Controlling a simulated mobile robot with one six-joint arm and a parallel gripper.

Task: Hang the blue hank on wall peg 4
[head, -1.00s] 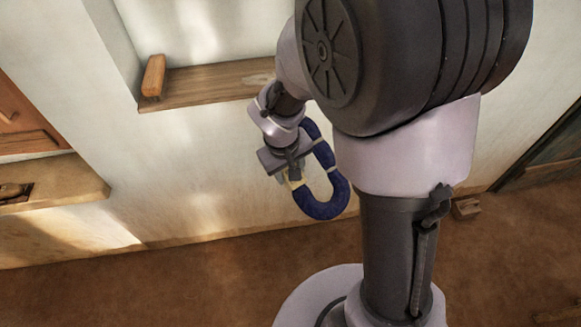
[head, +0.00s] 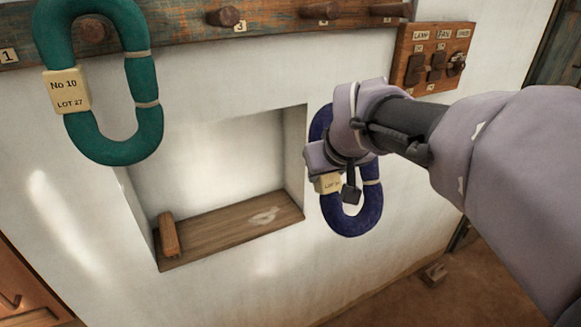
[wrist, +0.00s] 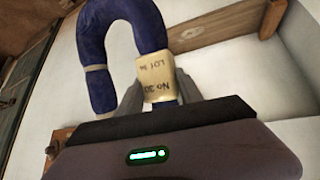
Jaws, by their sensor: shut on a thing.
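The blue hank (head: 352,222) is a dark blue loop with pale ties and a cream tag. It hangs upright from my gripper (head: 338,180), which is shut on it near the tag. In the wrist view the hank (wrist: 93,45) rises between the fingers of my gripper (wrist: 159,92), with the tag reading No 30. The peg rail (head: 170,32) runs along the top of the head view. The peg right of the one labelled 3 (head: 320,10) appears to be peg 4; its label is too small to read. The hank is below the rail, apart from that peg.
A green hank (head: 142,120) hangs on a peg at the left. The peg by label 3 (head: 225,16) and the rightmost peg (head: 388,10) look bare. A switch board (head: 433,58) is below the rail's right end. A wall niche (head: 230,222) holds a wooden block (head: 168,236).

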